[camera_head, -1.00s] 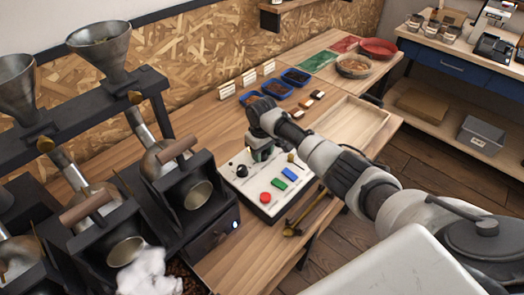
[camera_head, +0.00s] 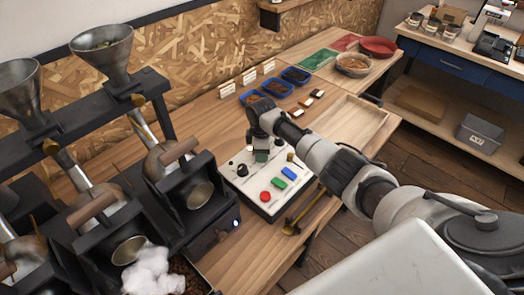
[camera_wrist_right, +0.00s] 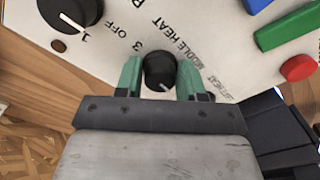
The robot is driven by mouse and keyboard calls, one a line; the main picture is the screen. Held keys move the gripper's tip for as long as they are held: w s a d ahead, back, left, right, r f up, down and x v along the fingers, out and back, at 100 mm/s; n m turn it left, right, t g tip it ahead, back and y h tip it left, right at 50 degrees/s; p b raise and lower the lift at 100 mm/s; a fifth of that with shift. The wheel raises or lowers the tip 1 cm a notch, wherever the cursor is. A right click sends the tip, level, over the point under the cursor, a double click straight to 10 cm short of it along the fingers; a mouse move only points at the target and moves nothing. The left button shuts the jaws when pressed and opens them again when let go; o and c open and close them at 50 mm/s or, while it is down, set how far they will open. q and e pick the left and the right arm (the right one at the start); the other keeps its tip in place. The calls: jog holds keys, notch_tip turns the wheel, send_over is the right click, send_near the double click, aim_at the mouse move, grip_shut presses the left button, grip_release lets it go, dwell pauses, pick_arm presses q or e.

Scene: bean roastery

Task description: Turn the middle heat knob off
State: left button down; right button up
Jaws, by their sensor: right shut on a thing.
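The control panel (camera_head: 237,186) is a pale box on the bench. In the right wrist view, the black middle heat knob (camera_wrist_right: 159,68) sits between the green fingertips of my right gripper (camera_wrist_right: 160,78), which is shut on it. The printed label "MIDDLE HEAT" runs beside it. The knob's white mark points to the lower right in that view. Another black knob (camera_wrist_right: 72,12) with a white pointer lies at the upper left. In the head view my right gripper (camera_head: 262,155) reaches down onto the panel and hides the middle knob. My left gripper is out of view.
Red (camera_head: 265,196), green (camera_head: 280,183) and blue (camera_head: 289,172) buttons sit on the panel's near side. Dark roasting machines with funnels (camera_head: 103,50) stand close on the left. Blue trays of beans (camera_head: 273,88) are behind. A wooden tray (camera_head: 352,122) lies to the right.

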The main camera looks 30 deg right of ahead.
jog(key=shift+n, duration=0.6)
jog(key=o, duration=0.9)
jog(key=shift+r, duration=0.15)
notch_tip(320, 180, up, 11)
jog(key=shift+f+b, duration=0.2)
jog(key=shift+b, duration=0.25)
jog(key=shift+f, duration=0.1)
